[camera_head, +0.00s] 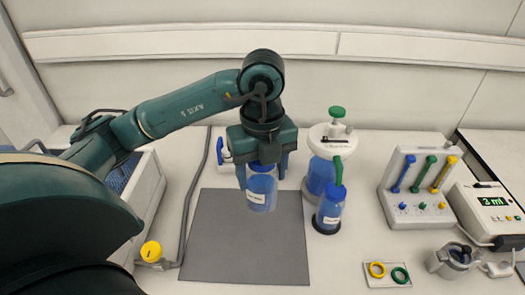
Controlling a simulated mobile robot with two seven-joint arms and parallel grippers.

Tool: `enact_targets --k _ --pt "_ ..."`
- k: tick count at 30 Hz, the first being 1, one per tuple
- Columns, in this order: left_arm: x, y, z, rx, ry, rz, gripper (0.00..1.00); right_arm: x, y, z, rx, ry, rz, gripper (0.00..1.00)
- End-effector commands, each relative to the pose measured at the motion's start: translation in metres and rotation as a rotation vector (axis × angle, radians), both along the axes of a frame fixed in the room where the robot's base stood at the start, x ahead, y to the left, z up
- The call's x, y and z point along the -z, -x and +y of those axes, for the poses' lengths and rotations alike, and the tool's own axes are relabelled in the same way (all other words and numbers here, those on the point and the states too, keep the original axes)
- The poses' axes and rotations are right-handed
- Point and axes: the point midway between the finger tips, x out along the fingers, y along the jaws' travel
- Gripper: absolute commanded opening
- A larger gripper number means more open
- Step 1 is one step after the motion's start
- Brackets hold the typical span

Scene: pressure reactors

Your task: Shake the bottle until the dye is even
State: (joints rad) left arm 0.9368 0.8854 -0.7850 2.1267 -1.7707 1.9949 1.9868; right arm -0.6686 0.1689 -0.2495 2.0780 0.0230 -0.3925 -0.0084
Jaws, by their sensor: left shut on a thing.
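In the head view a bottle (262,190) with blue liquid and a white label hangs upright in my left gripper (262,168). The gripper points down and its fingers close around the bottle's top. The bottle is above the back part of a dark grey mat (240,250). The blue looks fairly uniform, but the view is too small to tell how even the dye is. My right gripper is not in view.
Right of the mat stand a blue bottle with a dispenser top (318,177) and a smaller blue bottle (330,210). A rack with colored tools (421,185), a display box reading 3 ml (490,215) and a ring plate (388,274) lie farther right. A yellow knob (151,251) is at left.

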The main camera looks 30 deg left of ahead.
Motion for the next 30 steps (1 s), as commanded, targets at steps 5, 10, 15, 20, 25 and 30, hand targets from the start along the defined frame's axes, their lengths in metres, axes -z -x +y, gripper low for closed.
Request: enact_targets --k 5,10,15,20,25,30 --pt "-0.07 -0.004 0.001 -0.003 -0.001 -0.026 0.21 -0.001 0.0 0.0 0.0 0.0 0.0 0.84" --pt "-0.045 0.001 -0.001 0.001 0.003 0.006 0.21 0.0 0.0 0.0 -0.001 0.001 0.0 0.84" --pt "-0.001 -0.001 0.0 -0.001 0.002 -0.005 0.21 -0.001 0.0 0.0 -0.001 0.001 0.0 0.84" --pt "-0.059 -0.005 0.001 -0.003 -0.001 -0.029 0.21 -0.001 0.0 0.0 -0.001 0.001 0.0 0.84" --pt "-0.062 -0.001 0.0 0.001 0.002 -0.001 0.21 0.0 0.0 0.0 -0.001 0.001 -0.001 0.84" --pt "-0.003 0.001 -0.001 0.0 0.003 0.002 0.21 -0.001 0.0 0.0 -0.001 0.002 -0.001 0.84"
